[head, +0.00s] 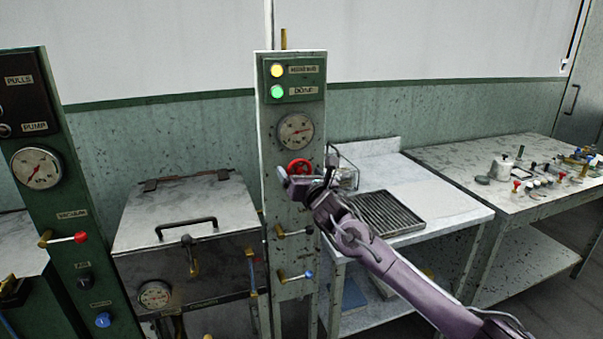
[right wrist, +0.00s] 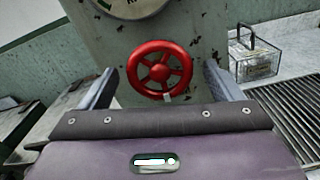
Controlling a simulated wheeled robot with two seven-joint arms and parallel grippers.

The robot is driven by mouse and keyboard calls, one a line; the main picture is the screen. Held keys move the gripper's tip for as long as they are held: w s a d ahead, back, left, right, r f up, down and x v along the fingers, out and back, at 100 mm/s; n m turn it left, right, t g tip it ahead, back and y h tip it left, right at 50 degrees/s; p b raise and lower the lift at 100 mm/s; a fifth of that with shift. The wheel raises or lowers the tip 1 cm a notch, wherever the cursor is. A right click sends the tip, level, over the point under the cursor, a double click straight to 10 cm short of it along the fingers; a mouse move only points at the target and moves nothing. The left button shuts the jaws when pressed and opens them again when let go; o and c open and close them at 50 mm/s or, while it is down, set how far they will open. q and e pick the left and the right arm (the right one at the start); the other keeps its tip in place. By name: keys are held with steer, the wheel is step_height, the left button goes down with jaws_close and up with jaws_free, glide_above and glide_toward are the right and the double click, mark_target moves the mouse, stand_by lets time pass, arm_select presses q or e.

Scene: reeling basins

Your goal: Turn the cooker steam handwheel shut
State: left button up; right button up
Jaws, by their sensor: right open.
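The red handwheel (head: 299,167) is mounted on the pale upright panel (head: 267,180), just below a round gauge (head: 296,131). In the right wrist view the handwheel (right wrist: 160,69) shows nearly whole, with spokes and a round hub. My right gripper (head: 296,183) is in front of the panel, just below the handwheel, and covers its lower edge in the head view. In the right wrist view its two fingers (right wrist: 158,85) are apart, one on each side of the handwheel, with nothing held. Whether they touch the rim I cannot tell. My left gripper is not in view.
A yellow lamp (head: 277,70) and a green lamp (head: 278,92) are lit above the gauge. Lever valves (head: 294,232) stick out below the handwheel. A lidded metal cooker (head: 188,215) stands left; a bench with a ribbed grate (head: 386,212) and a wire-handled clear box (right wrist: 254,60) stands right.

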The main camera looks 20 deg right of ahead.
steer(key=c, duration=1)
